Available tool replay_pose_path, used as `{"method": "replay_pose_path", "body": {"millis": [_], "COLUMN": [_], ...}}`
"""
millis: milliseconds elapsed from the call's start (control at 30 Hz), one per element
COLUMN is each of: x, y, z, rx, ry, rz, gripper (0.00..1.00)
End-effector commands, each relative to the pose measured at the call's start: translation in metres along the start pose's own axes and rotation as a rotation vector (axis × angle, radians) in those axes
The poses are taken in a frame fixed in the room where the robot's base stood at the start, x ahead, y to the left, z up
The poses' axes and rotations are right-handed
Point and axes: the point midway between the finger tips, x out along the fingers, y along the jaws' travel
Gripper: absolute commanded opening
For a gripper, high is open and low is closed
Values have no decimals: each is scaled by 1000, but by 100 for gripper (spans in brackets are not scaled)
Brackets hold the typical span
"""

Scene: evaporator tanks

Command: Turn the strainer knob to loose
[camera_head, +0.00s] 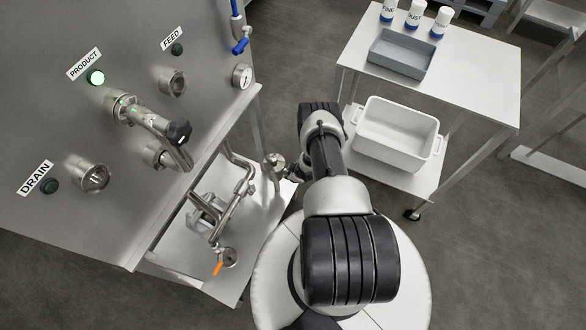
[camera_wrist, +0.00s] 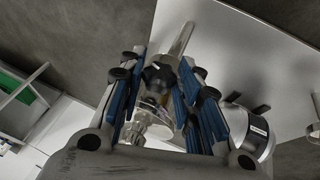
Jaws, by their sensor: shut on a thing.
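A black lobed knob (camera_wrist: 158,75) sits between the blue-padded fingers of my gripper (camera_wrist: 162,60) in the wrist view. My gripper is shut on it. Shiny metal fittings (camera_wrist: 182,38) with a tube lie behind and around the knob.
The steel panel (camera_head: 130,45) with FEED, PRODUCT and DRAIN ports fills the left. Pipework with an orange handle (camera_head: 218,268) lies on the shelf below. A cart (camera_head: 480,75) at the right holds a grey tray (camera_head: 402,54), several bottles and a white tub (camera_head: 396,135).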

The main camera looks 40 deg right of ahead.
Motion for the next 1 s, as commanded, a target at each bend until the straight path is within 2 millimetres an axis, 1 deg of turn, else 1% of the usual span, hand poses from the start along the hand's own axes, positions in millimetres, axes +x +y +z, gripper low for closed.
{"method": "replay_pose_path", "body": {"millis": [33,467,500,767,1000], "x": [-2,0,0,0,0], "y": [0,0,0,0,0], "z": [-4,-2,-2,0,0], "rx": [-11,-22,-21,-18,-17], "ry": [5,1,1,-1,-2], "rz": [13,32,32,31,31], "gripper": [7,7,33,50,51]}}
